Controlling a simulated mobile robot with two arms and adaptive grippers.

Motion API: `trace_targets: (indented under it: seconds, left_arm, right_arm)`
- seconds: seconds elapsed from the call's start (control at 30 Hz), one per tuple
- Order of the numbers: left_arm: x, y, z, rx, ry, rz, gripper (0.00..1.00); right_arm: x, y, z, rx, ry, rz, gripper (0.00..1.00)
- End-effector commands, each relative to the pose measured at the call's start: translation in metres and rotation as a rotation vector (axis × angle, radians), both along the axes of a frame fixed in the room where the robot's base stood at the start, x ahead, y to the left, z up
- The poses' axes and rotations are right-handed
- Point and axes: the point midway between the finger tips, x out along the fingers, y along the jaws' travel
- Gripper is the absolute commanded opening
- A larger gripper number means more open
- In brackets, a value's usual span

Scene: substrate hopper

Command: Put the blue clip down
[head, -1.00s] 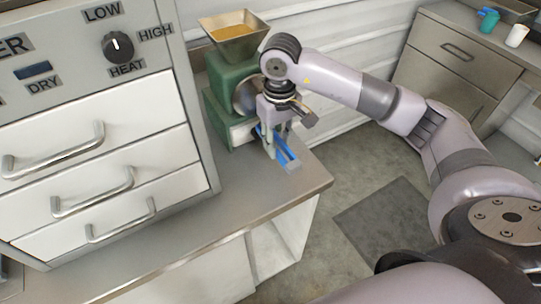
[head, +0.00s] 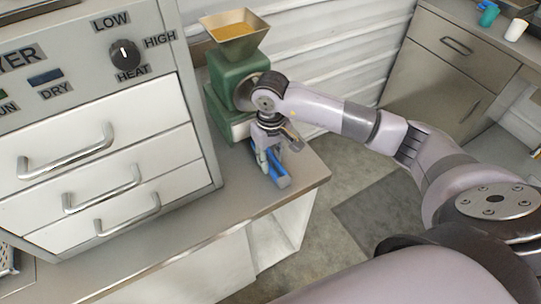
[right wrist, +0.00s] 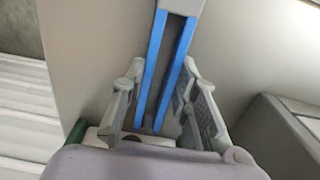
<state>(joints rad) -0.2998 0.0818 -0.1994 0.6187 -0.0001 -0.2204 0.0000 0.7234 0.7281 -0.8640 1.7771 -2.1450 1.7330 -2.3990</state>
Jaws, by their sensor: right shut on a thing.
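The blue clip (head: 279,175) is a long piece with two blue strips and a grey end, at the right end of the grey counter in front of the green hopper machine. My right gripper (head: 267,161) is above it, pointing down and shut on it. In the right wrist view the clip (right wrist: 155,72) runs between the two grey fingers of the gripper (right wrist: 163,85). The clip lies flat at or very near the counter top; I cannot tell for sure whether it touches. My left gripper is out of view.
The green machine (head: 234,80) with a hopper of orange-yellow grains stands right behind the clip. A dryer cabinet with drawers (head: 100,150) is at left. The counter (head: 215,215) is clear in front. Teal and white cups (head: 516,30) stand on a far cabinet.

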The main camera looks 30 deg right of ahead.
Motion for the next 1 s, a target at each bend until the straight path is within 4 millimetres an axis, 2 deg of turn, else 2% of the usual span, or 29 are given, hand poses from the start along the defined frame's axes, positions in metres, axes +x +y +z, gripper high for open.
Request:
trace_targets:
  seconds: [0.1,0.13,0.4,0.77,0.83,0.87,1.0]
  left_arm:
    - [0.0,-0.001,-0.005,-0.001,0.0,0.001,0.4]
    - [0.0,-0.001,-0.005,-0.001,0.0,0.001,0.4]
    - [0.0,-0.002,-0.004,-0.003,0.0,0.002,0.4]
    - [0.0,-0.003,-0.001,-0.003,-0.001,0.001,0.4]
    - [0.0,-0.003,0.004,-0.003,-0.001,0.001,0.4]
    - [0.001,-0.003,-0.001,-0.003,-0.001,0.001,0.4]
    - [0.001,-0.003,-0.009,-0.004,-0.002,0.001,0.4]
  right_arm:
    - [0.0,0.0,-0.004,-0.001,-0.001,0.0,0.02]
    - [0.0,0.0,-0.004,-0.001,-0.001,0.0,0.28]
    - [0.0,0.0,-0.002,0.0,0.0,0.0,0.46]
    - [0.0,0.0,0.0,0.0,0.0,0.0,0.47]
    - [0.0,0.0,0.003,0.0,0.001,0.0,0.47]
    - [0.001,0.0,0.005,0.0,-0.003,0.0,0.47]
    - [0.002,-0.001,0.03,-0.001,-0.008,0.001,0.47]
